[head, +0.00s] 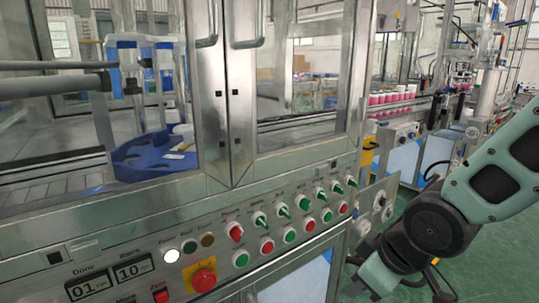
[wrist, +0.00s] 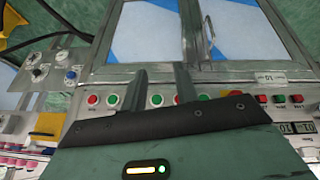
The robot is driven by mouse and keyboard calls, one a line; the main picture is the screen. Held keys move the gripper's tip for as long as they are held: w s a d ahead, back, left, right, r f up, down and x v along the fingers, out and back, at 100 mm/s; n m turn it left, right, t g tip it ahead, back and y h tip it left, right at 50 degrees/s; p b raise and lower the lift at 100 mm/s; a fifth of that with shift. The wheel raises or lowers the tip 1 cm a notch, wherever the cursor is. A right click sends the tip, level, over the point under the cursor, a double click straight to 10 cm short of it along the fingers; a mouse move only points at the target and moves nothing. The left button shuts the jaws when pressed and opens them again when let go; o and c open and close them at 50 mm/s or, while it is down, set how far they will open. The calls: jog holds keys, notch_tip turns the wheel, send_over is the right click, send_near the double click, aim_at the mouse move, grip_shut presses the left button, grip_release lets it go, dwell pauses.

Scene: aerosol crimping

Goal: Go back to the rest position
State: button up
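My gripper (wrist: 161,78) shows in the wrist view as two dark fingers standing apart, with nothing between them. The fingers are in front of the machine's control panel (wrist: 225,82), which appears upside down there. Whether they touch it I cannot tell. In the head view my arm hangs at the right, to the right of the panel (head: 150,244); the fingers do not show there. The panel carries red and green buttons, switches and a red emergency stop (head: 204,280) on a yellow base.
The machine's glass doors (head: 290,75) with metal handles look shut. Inside lies a blue part (head: 150,155). Behind, to the right, a line carries several pink-and-white cans (head: 392,97). Green floor (head: 418,225) is visible between the machine and my arm.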

jog(key=s+a+r+m+g+h, duration=0.1)
jog(key=s+r+g, duration=0.1)
jog(key=s, duration=0.6)
jog(key=s+a+r+g+h, duration=0.1)
jog(key=s+r+g, duration=0.15)
jog(key=s, duration=0.55)
notch_tip(320, 180, up, 13)
jog(key=p, duration=1.4)
jog(key=shift+w+f, duration=0.2)
jog(key=shift+w, duration=0.1)
